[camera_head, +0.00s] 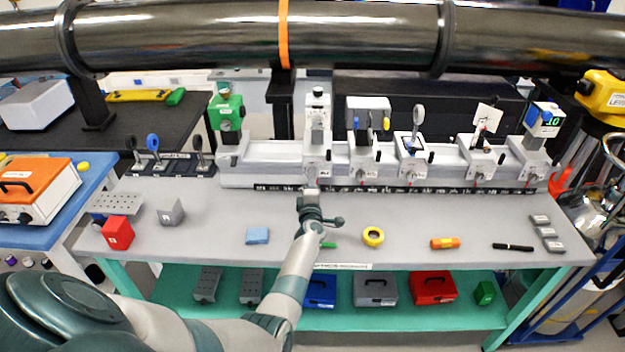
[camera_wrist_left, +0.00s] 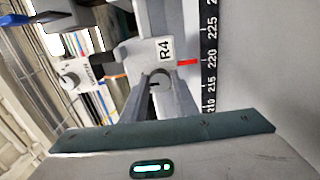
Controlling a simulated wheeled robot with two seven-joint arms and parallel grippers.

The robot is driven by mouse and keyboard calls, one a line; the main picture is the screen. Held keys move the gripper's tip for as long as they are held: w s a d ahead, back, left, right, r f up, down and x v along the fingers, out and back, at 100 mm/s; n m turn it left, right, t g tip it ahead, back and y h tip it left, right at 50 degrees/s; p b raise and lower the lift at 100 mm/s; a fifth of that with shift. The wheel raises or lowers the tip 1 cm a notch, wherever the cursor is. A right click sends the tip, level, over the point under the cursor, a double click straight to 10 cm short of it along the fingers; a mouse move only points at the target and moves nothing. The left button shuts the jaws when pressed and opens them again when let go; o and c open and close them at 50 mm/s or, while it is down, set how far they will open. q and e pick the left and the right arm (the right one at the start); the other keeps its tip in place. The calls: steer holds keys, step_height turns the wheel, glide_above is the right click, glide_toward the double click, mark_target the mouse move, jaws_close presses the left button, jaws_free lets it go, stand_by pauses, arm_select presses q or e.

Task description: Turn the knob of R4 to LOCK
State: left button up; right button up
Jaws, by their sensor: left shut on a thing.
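The R4 carriage (camera_head: 316,148) stands on the pale rail at the left-middle of the bench in the head view. My left gripper (camera_head: 311,189) reaches up to the carriage front. In the left wrist view its two fingers (camera_wrist_left: 160,90) close on the knob from both sides. The knob is hidden behind my gripper in the head view. My right gripper is in neither view.
More carriages stand along the rail (camera_head: 240,178) to the right. A dark scale strip (camera_wrist_left: 209,60) runs beside R4, with a red pointer (camera_wrist_left: 188,62). A large dark pipe (camera_head: 360,37) crosses above.

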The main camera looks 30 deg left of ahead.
arm_select(q)
steer(key=shift+f, duration=0.1)
steer(key=o, duration=1.1)
steer(key=shift+c, duration=0.2)
steer(key=p+v, duration=0.7)
steer(key=v, duration=1)
steer(key=shift+s, duration=0.25)
steer(key=shift+d, duration=0.1)
